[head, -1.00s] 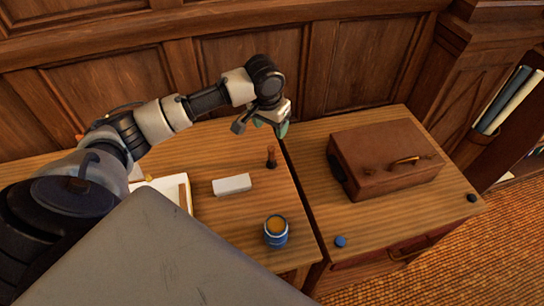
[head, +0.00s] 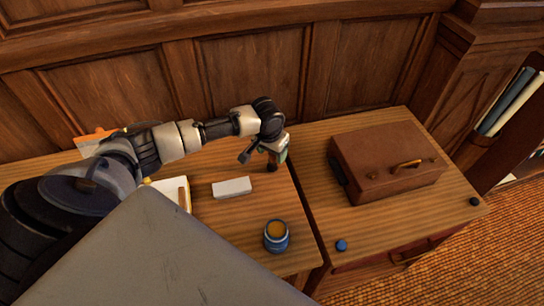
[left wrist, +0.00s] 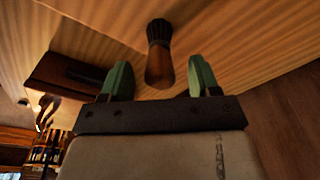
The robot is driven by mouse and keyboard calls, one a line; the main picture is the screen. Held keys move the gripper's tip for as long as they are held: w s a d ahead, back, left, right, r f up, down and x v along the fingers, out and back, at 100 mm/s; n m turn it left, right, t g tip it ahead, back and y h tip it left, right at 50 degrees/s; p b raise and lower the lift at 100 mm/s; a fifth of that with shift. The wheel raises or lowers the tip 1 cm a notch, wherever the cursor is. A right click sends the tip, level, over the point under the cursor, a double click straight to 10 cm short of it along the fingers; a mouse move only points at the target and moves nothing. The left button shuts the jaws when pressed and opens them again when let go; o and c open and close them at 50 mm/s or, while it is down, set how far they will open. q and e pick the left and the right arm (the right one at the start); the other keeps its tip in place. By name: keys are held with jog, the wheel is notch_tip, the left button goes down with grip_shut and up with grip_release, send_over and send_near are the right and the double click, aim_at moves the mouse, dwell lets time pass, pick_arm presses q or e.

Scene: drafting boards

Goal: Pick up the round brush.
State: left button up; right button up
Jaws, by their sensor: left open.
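The round brush (left wrist: 160,58) stands on the left desk with its wooden handle toward my left gripper; in the head view its dark lower part (head: 271,168) shows just below the gripper. My left gripper (left wrist: 158,80) is open, with one green finger on each side of the handle's end in the left wrist view. It also shows in the head view (head: 274,158), above the brush. The handle's end lies between the fingertips, with gaps on both sides. My right gripper is not in view.
A white block (head: 232,188) and a blue jar (head: 276,236) are on the same desk. A brown case (head: 388,160) and a blue round piece (head: 341,245) are on the right desk. A wood-panelled wall (head: 250,75) stands close behind.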

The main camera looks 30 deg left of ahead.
pick_arm(q)
jog(key=shift+w+f, duration=0.1)
jog(key=shift+f, duration=0.15)
jog(key=c, duration=1)
jog(key=shift+r, duration=0.1)
